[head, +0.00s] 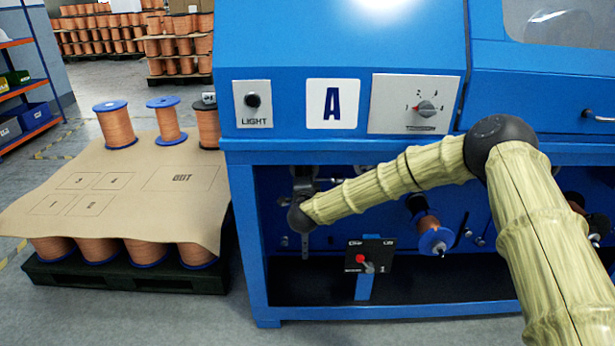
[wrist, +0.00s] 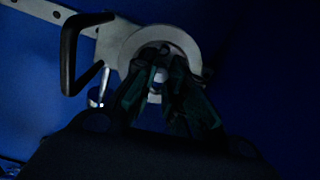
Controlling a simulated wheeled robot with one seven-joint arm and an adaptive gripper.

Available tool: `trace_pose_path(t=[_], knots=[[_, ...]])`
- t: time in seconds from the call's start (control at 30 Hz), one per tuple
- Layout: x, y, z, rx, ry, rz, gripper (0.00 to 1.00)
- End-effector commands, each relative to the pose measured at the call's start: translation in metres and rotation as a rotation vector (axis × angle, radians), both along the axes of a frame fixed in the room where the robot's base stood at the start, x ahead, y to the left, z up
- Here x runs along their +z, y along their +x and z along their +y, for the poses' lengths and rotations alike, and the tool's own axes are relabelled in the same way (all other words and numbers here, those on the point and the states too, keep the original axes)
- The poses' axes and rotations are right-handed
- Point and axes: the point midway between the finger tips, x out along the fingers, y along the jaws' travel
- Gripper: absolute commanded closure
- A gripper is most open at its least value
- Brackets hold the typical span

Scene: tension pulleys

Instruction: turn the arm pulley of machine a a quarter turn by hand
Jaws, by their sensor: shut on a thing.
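Machine A is the blue machine (head: 340,30) with a white "A" plate (head: 333,103). In the dark wrist view, a round pale grey pulley (wrist: 190,38) sits at the end of a metal arm (wrist: 118,32) with holes along it. My gripper (wrist: 163,62) is in front of the pulley, its dark fingers shut on it near the hub. The fingers cover the pulley's lower middle. In the head view, my arm reaches into the machine's open lower bay, and my wrist hides the gripper and most of the pulley there.
A black handle (wrist: 70,55) stands left of the pulley. A small control box (head: 370,256) with a red knob is below my forearm. A copper spool (head: 430,232) is right of it. A pallet (head: 125,268) of spools under cardboard stands at left.

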Motion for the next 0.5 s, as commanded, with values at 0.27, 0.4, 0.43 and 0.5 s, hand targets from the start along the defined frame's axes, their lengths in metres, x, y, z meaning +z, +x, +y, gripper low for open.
trace_pose_path(t=[0.27, 0.4, 0.43, 0.5], knots=[[-0.0009, 0.0024, -0.0054, -0.01, 0.198, -0.003, 1.0], [-0.0003, 0.0024, -0.0059, -0.009, 0.262, -0.004, 1.0], [-0.0002, 0.0024, -0.0059, -0.009, 0.274, -0.004, 1.0], [0.0001, 0.0024, -0.0057, -0.009, 0.294, -0.004, 1.0]])
